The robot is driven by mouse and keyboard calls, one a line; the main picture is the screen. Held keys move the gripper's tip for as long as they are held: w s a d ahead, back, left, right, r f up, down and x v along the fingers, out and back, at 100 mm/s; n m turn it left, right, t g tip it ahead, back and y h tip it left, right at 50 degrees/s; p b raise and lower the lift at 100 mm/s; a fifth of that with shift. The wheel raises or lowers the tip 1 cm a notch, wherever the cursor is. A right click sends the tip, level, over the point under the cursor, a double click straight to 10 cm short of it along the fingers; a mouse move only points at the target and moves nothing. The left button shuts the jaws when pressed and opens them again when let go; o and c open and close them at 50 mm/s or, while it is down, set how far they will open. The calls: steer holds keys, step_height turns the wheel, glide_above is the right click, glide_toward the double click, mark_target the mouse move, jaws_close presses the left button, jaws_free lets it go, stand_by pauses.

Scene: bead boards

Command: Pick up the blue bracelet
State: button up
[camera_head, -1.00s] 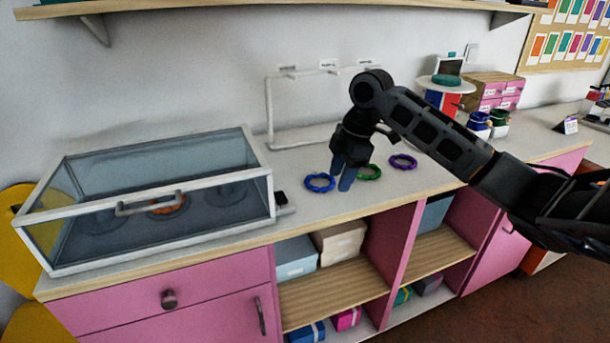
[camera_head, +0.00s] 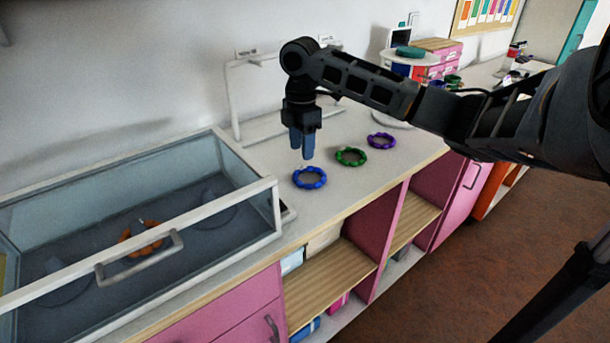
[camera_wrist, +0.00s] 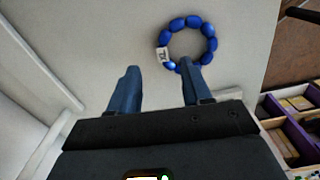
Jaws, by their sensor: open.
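The blue bracelet (camera_head: 310,178) is a ring of beads lying flat on the white counter, nearest the glass case in a row of three bracelets. In the wrist view the bracelet (camera_wrist: 188,24) lies ahead of the fingertips and toward the right, with a small white tag on its left side. My gripper (camera_head: 301,155) points down above the counter, just behind the bracelet in the head view. In the wrist view my gripper (camera_wrist: 160,68) is open with nothing between its blue fingers. The right fingertip overlaps the bracelet's near edge in that view; I cannot tell whether they touch.
A green bracelet (camera_head: 351,157) and a purple bracelet (camera_head: 382,141) lie to the right. A glass case (camera_head: 235,240) with a white frame stands at left, an orange bracelet (camera_head: 139,238) inside. A white rack (camera_head: 233,105) stands behind. The counter's front edge is close to the bracelet.

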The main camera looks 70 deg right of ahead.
mark_target(302, 167)
steer(key=shift+s+a+f+p, duration=0.15)
steer(key=shift+f+p, duration=0.15)
steer(key=shift+f, duration=1.05)
steer(key=shift+w+a+f+p, duration=0.1)
steer(key=shift+f+p, duration=0.15)
steer(key=shift+f, duration=1.1)
jaws_close()
